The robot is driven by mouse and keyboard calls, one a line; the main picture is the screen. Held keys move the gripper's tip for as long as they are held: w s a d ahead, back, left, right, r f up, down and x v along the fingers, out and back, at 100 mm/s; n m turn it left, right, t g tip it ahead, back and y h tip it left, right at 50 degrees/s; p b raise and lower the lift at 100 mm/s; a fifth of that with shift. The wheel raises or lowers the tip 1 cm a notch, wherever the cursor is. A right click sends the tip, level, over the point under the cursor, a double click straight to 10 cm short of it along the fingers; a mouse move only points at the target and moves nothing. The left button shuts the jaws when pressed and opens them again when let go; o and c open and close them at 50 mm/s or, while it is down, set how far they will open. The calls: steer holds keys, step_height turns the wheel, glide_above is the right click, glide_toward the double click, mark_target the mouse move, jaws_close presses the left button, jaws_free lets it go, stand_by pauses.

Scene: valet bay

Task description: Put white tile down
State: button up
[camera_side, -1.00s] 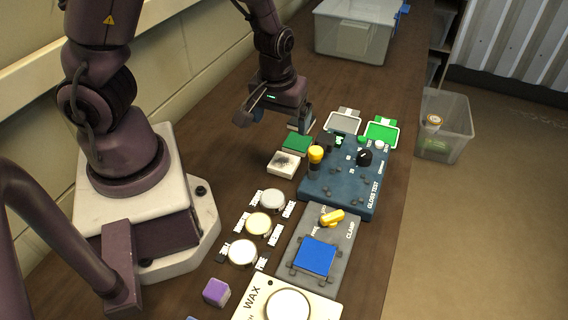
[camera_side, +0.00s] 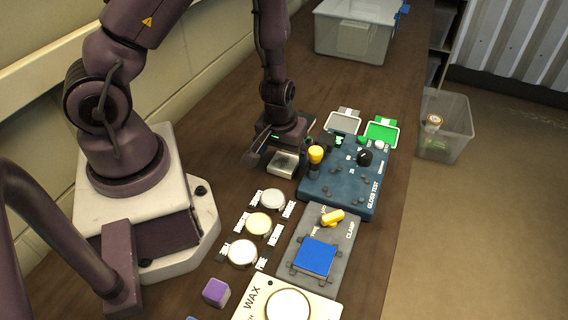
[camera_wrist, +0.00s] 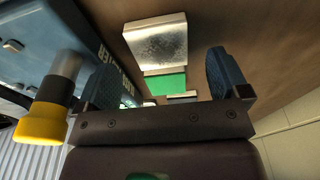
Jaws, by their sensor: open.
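The white tile (camera_side: 281,166) has a dark scuffed patch on its upper face and lies on the brown bench, left of the blue gloss tester (camera_side: 340,185). It also shows in the wrist view (camera_wrist: 157,42), at the top centre. My gripper (camera_side: 290,148) is low over the tile's far side and partly covers it. In the wrist view the two fingers of my gripper (camera_wrist: 163,75) are wide apart with nothing held between them. The tile shows beyond the fingertips, in line with the gap. Whether a finger touches it cannot be told.
A green tile (camera_wrist: 166,84) lies behind the white one, mostly hidden in the side view. The tester's yellow-topped post (camera_side: 316,155) stands close to my gripper's right. A grey tray (camera_side: 343,122) and a green tray (camera_side: 381,132) lie behind the tester.

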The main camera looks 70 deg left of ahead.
mark_target(284, 162)
steer(key=shift+w+a+f, duration=0.1)
steer(key=shift+f, duration=1.45)
steer(key=c, duration=1.1)
steer(key=shift+r, duration=0.1)
